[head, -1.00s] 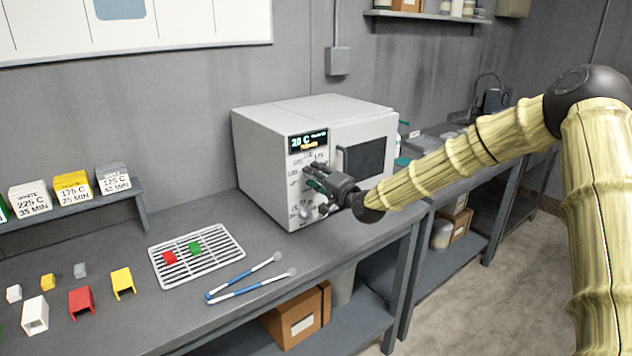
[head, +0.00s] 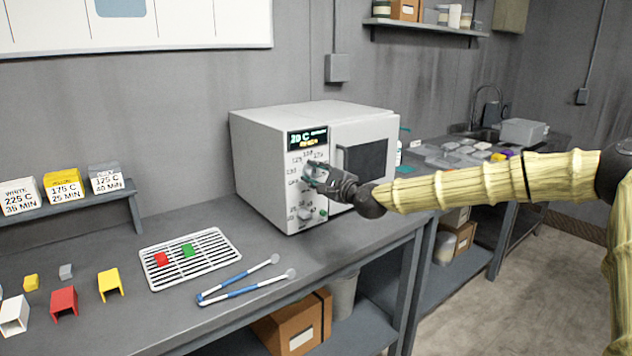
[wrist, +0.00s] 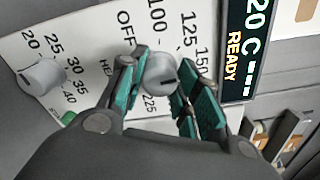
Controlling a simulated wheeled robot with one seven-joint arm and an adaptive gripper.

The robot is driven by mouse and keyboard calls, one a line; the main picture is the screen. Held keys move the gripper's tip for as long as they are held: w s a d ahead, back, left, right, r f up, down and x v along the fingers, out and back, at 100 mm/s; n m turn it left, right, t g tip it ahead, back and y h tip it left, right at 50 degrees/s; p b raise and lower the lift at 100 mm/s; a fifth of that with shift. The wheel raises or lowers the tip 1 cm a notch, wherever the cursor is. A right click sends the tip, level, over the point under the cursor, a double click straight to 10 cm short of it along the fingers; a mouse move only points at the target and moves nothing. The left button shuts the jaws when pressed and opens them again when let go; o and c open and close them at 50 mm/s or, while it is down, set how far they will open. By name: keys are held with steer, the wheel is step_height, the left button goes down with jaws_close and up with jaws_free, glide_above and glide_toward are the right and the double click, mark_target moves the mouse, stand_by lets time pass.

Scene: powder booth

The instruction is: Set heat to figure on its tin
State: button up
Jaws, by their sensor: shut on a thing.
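The white oven (head: 270,150) stands on the bench with its control panel facing me. My gripper (head: 318,172) is at the upper dial. In the wrist view, its teal fingers (wrist: 160,85) are closed around the grey heat knob (wrist: 158,72), one on each side. OFF, 100, 125, 150 and 225 show around it; other figures are hidden. A dark mark shows on the knob, but I cannot tell its setting. The display (wrist: 245,40) reads 20 C and READY. The tins on the shelf are white (head: 20,198), 225 C 35 MIN; yellow (head: 64,186), 175 C 25 MIN; and grey (head: 106,180), its figure unclear.
A lower timer knob (wrist: 40,76) and a green button (wrist: 68,118) are beside my fingers. A wire rack (head: 215,262) holds a red and a green piece. Blue-and-white tongs (head: 240,289) and small coloured parts lie on the bench.

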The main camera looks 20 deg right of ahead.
stand_by(0.4)
steer(key=o, duration=1)
steer(key=shift+o, duration=0.2)
steer(key=v, duration=1.2)
